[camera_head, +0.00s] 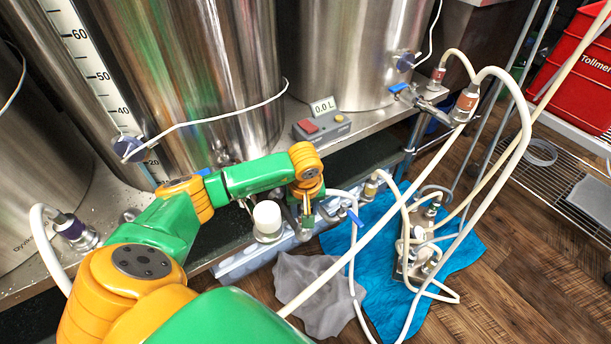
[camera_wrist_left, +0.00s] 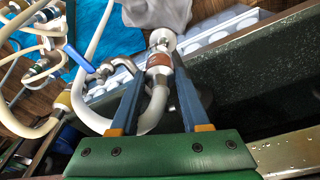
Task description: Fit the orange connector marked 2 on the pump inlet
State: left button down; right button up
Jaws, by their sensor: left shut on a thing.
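My left gripper (camera_head: 306,222) is over the edge of the low shelf, beside a white-capped cylinder (camera_head: 267,217). In the wrist view, its two blue fingers (camera_wrist_left: 161,72) are shut on a metal connector with an orange-brown band (camera_wrist_left: 160,60). A white hose bends around beneath the connector to the left. No number is readable on the band. A metal pipe with a blue-handled valve (camera_wrist_left: 84,60) is close to its left; the valve handle also shows in the head view (camera_head: 355,217). I cannot tell whether the connector touches the pipe. The pump inlet is not clearly identifiable. My right gripper is not in view.
Other hose connectors have orange-red (camera_head: 467,102), yellow (camera_head: 371,187) and purple (camera_head: 72,228) bands. White hoses cross the space at right. A grey cloth (camera_head: 320,293) and a blue cloth (camera_head: 375,270) lie on the floor. Steel kettles stand behind, near a small scale (camera_head: 322,125).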

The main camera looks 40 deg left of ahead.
pick_arm(q)
jog(key=f, duration=0.1)
jog(key=s, duration=0.1)
jog(key=d+f, duration=0.1)
jog(key=shift+s+f, duration=0.25)
jog(key=shift+f, duration=0.1)
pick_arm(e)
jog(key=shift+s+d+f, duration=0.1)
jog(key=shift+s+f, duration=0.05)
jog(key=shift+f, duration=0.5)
pick_arm(q)
jog(key=shift+a+r+g+p, duration=0.1)
jog(key=shift+r+g+p, duration=0.25)
jog(key=shift+p, duration=0.3)
jog(key=shift+r+p, duration=0.7)
jog(key=shift+r, duration=0.1)
jog(key=shift+a+r+p, duration=0.2)
jog(key=shift+r+p, duration=0.25)
jog(key=shift+r, duration=0.1)
jog(key=shift+w, duration=0.1)
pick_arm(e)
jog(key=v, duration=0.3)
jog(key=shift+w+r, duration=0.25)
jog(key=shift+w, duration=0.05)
pick_arm(q)
jog(key=shift+w+a+r, duration=0.1)
jog(key=shift+w+r, duration=0.05)
jog(key=shift+r, duration=0.05)
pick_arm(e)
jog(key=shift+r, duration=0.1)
